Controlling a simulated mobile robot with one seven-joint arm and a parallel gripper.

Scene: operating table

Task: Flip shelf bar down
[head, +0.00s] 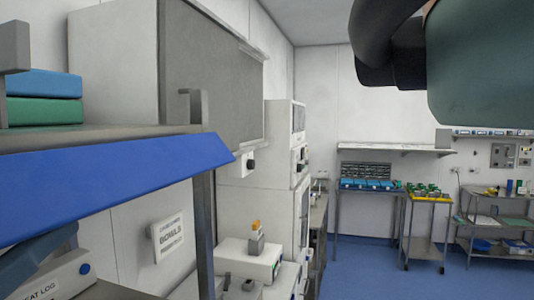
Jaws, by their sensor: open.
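The shelf bar, as far as I can tell, is the long blue strip (105,185) along the front edge of the grey shelf (100,137) at the left. It slopes outward and down from the edge, running from the left frame border to a pointed end near the middle left. A short grey upright bracket (198,108) stands at the shelf's far end. My gripper is not in view. A dark curved part and a teal block fill the upper right corner; I cannot tell for sure what they are.
Blue (42,83) and green (42,111) boxes sit on the shelf. A grey post (203,220) holds the shelf's far end. Blue floor (375,268) is open toward the far carts.

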